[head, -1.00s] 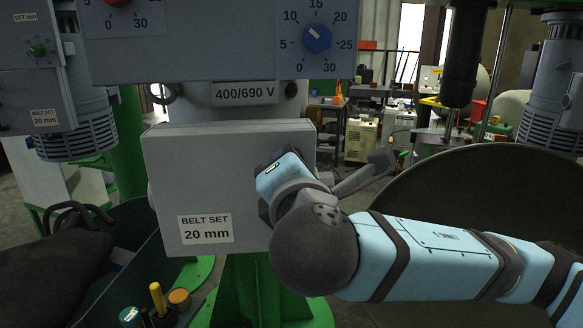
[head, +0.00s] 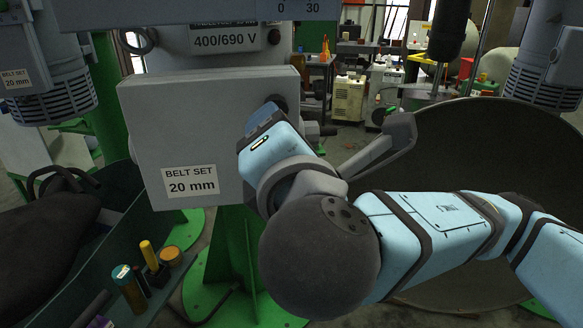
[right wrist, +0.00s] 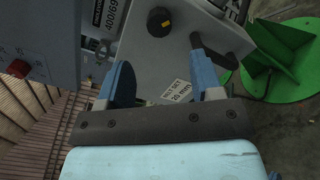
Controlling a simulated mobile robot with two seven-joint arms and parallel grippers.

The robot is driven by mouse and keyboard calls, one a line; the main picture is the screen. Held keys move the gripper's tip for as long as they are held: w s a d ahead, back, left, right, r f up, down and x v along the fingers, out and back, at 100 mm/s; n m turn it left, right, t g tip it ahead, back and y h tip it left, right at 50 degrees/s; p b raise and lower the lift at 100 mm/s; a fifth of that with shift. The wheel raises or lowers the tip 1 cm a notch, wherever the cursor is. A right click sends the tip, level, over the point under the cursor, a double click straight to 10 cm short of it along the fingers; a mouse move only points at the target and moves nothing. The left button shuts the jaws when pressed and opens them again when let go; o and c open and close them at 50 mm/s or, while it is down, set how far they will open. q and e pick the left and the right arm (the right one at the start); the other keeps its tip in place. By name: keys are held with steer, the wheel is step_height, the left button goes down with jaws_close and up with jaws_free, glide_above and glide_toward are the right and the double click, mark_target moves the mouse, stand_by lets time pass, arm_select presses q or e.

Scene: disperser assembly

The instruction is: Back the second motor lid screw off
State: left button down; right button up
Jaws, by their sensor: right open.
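The grey lid box (head: 215,115) with the "BELT SET 20 mm" label stands upright in front of the green column. In the right wrist view the knob (right wrist: 160,21) is black with an orange-yellow mark, on the lid's grey face (right wrist: 185,50). My right gripper (right wrist: 160,58) is open and empty. Its fingers point toward the lid, and the knob appears beyond the fingertips, apart from them. My left gripper is not in view.
A green tray (head: 128,225) with several small bottles stands at lower left, beside a dark bulky shape (head: 45,240). A large dark round bowl (head: 480,145) is at right. Motors hang at both sides. A grey control panel (right wrist: 35,50) is left in the right wrist view.

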steer(key=s+p, duration=0.3)
steer(key=s, duration=0.3)
steer(key=shift+s+d, duration=0.2)
steer(key=shift+d, duration=0.2)
